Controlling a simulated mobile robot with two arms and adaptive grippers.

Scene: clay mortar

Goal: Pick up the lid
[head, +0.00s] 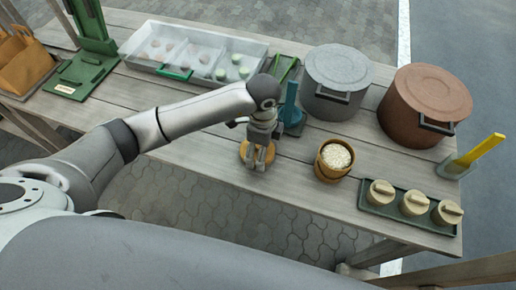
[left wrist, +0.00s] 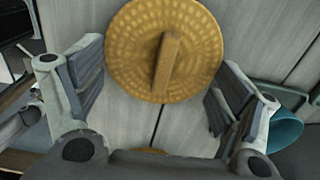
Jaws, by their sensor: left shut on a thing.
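The lid is a round, yellow-brown disc with a dimpled, woven-looking top and a raised bar handle. In the head view the lid (head: 244,151) is at the table's front middle, partly hidden by my left gripper (head: 258,160), which points down over it. In the left wrist view the lid (left wrist: 128,55) fills the upper middle, between the fingers of my left gripper (left wrist: 158,95). The left gripper is shut on the lid, its fingers spread to either side. Whether the lid touches the table is hard to tell. My right gripper is not in view.
A brown pot of pale grains (head: 336,156) stands right of the lid. Behind are a grey lidded pot (head: 338,75), a copper lidded pot (head: 428,95) and a blue tool (head: 291,105). A green tray (head: 380,209) holds three small lidded jars. A glass-like tray (head: 190,50) lies at the back.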

